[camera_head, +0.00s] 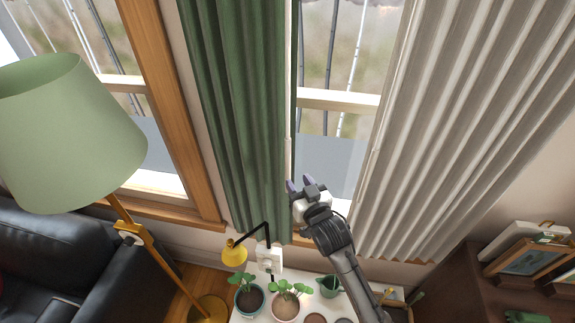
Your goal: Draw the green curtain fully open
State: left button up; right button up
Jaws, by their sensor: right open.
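The green curtain (235,100) hangs in narrow folds at the centre left of the head view, over the left part of the middle window. A thin white vertical edge or rod (288,110) runs down its right side. My right gripper (301,184) is open, with its dark fingers pointing up near the curtain's lower right edge. It looks empty, and I cannot tell whether it touches the fabric. My left gripper is not in view.
A grey-white curtain (460,110) hangs on the right. A green-shaded floor lamp (70,130) stands at left by a black sofa (60,260). Potted plants (286,305) and a yellow lamp (235,253) are below the green curtain. A brown cabinet (465,285) is at right.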

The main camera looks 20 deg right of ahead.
aim_at(289, 168)
jog(key=w, duration=0.7)
jog(key=shift+w+a, duration=0.25)
jog(key=shift+w, duration=0.15)
grip_shut()
